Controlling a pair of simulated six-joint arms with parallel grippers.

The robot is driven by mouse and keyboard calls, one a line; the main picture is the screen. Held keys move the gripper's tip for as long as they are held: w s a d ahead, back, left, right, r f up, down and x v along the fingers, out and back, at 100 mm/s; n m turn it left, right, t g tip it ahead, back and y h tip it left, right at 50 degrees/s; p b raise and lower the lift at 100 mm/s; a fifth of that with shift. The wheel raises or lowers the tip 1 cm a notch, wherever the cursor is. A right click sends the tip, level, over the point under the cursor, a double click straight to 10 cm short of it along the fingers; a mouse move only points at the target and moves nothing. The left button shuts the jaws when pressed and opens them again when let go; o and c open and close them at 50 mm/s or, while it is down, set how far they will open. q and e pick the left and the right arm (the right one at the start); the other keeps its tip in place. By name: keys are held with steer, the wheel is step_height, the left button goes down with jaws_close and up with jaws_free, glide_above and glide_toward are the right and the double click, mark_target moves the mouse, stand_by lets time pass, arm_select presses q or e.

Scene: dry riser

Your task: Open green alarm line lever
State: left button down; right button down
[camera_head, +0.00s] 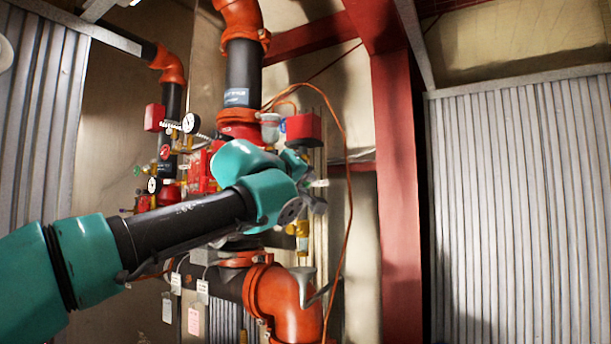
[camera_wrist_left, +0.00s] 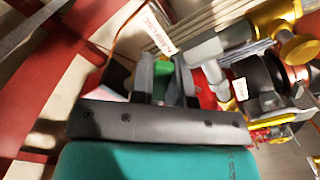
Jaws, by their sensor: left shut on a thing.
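The green lever (camera_wrist_left: 163,67) shows as a small green patch between the dark fingers of my left gripper (camera_wrist_left: 167,80) in the left wrist view. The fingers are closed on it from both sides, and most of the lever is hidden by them. In the head view my left arm reaches in from the left across the riser, and my left gripper (camera_head: 314,194) is at the pipework right of the vertical pipe. The green lever cannot be made out there. My right gripper is not seen.
Brass fittings (camera_head: 302,236) and a red box (camera_head: 303,129) are close to the gripper. An orange elbow pipe (camera_head: 288,302) is below. An orange cable loops past on the right. A red steel column (camera_head: 397,180) stands further right, before a corrugated wall (camera_head: 525,210).

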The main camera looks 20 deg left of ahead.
arm_select(q)
steer(key=shift+w+a+f+m, duration=0.2)
steer(key=shift+a+m, duration=0.3)
steer(key=shift+m, duration=1)
steer(key=shift+w+a+f+m, duration=0.1)
steer(key=shift+a+f+m, duration=0.3)
steer(key=shift+m, duration=1.1)
steer(key=shift+w+a+f+m, duration=0.15)
steer(key=shift+a+m, duration=0.5)
steer(key=shift+m, duration=0.85)
steer(key=shift+r, duration=0.1)
steer(key=c, duration=1.1)
jaws_free()
steer(key=shift+s, duration=0.1)
steer(key=v, duration=1.7)
steer(key=shift+s+a, duration=0.15)
